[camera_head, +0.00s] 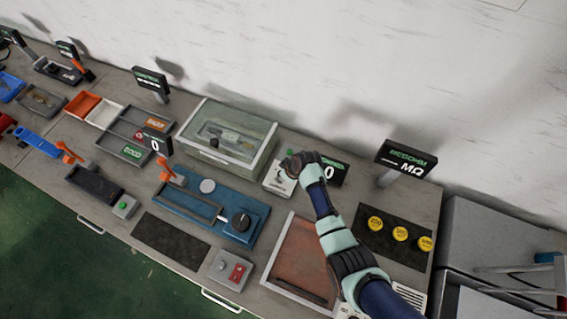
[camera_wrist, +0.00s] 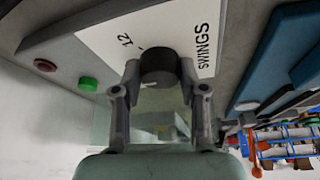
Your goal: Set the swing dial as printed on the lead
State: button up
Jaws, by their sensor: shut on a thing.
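The swing dial is a dark round knob (camera_wrist: 158,64) on a white panel (camera_wrist: 100,42) printed "SWINGS" and "12" in the wrist view. My gripper (camera_wrist: 160,82) is shut on the knob, one finger on each side. The dial's pointer is not clear. In the head view my gripper (camera_head: 302,161) is over the small white panel (camera_head: 279,182), and hides the knob. A black display (camera_head: 331,172) reading "0" stands just behind. I cannot make out a printed lead; a dark strip (camera_head: 298,291) lies in the reddish-brown tray (camera_head: 277,257).
A clear-lidded case (camera_head: 228,168) stands left of my gripper. A MΩ display (camera_head: 406,159) and several yellow discs (camera_head: 400,233) are to the right. A green button (camera_wrist: 88,84) is near the dial.

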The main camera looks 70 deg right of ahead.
jog(key=o, duration=1.1)
jog(key=shift+o, duration=0.2)
jog(key=v, duration=1.2)
jog(key=shift+w+a, duration=0.1)
